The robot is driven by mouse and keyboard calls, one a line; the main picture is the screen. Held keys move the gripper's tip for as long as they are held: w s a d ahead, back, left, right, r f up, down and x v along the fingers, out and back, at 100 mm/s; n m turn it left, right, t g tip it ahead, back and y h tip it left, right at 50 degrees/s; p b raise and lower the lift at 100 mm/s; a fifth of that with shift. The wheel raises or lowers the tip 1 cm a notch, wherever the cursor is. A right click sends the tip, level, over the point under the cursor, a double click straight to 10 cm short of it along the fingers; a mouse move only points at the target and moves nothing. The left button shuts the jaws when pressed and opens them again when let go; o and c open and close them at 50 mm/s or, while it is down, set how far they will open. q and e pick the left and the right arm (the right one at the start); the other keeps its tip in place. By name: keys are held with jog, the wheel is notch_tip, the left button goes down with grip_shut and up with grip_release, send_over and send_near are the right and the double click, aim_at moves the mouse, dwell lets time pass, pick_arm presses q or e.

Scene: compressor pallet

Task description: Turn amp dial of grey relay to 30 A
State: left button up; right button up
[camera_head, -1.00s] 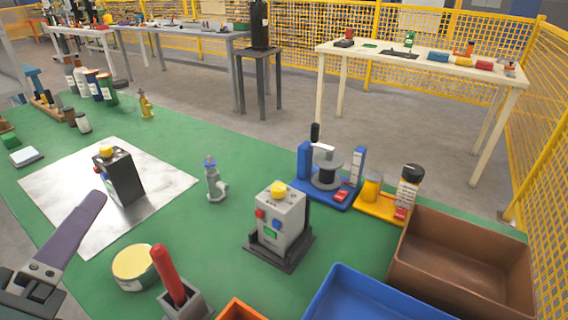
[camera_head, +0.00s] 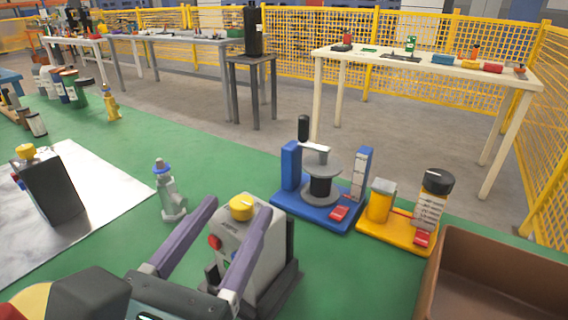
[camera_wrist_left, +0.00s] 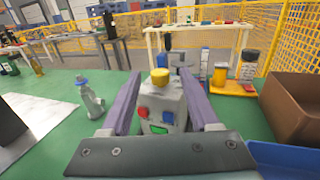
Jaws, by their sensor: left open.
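The grey relay (camera_head: 246,262) stands upright in a dark base on the green bench, with a yellow amp dial (camera_head: 241,207) on top and a red button on its front. My left gripper (camera_head: 236,212) is open, its two purple fingers reaching along either side of the relay's upper part, the dial between them in the picture. Contact cannot be told. The left wrist view shows the dial (camera_wrist_left: 159,76) and relay (camera_wrist_left: 160,104) between the spread fingers, with red and blue buttons and a green display. A black relay (camera_head: 52,188) with a yellow dial stands on the silver sheet at left. My right gripper is not in view.
A grey valve fitting (camera_head: 169,192) stands left of the grey relay. A blue spool stand (camera_head: 318,213) and a yellow tray (camera_head: 398,232) stand behind it to the right. A brown bin (camera_head: 500,262) fills the right front.

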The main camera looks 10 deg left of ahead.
pick_arm(q)
jog(key=shift+w, duration=0.9)
grip_shut()
